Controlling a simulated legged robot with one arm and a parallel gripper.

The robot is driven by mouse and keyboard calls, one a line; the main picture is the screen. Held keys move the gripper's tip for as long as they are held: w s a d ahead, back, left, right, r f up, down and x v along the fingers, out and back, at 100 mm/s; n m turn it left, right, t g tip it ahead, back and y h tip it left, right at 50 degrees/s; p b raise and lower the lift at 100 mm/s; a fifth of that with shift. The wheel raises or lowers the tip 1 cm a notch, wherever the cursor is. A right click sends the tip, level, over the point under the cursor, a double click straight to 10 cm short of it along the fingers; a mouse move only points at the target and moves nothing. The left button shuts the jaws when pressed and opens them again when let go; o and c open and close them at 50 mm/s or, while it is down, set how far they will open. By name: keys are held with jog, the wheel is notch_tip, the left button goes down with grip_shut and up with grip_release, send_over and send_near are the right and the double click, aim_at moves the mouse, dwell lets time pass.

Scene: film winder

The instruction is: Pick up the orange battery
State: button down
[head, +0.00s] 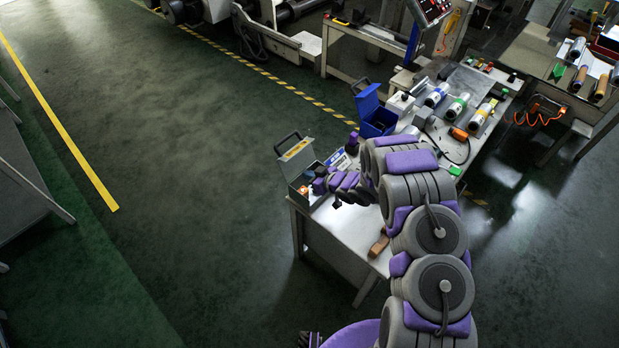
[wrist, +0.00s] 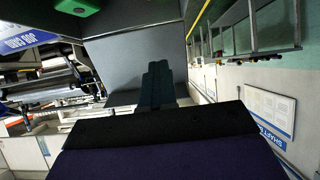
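A small orange item (head: 304,190) shows inside the open grey toolbox (head: 296,166) at the table's left end in the head view. It may be the orange battery; it is too small to be sure. My gripper (head: 320,187) is at the right side of the toolbox opening, close to that item. In the wrist view my gripper (wrist: 157,85) has its dark fingers in front of a plain grey surface, with no orange thing visible there. The fingers look narrow and overlapped, so their opening is unclear.
A larger orange item (head: 458,134) lies farther back on the table. A blue open box (head: 376,118) stands behind my arm, and a brown block (head: 379,246) lies near the front edge. Several rolls (head: 458,107) lie at the back. Floor left of the table is clear.

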jog(key=shift+d, duration=0.2)
jog(key=c, duration=1.6)
grip_release()
jog(key=shift+d, duration=0.15)
jog(key=o, duration=0.8)
jog(key=shift+a, duration=0.25)
jog(key=o, duration=0.4)
jog(key=shift+d, duration=0.15)
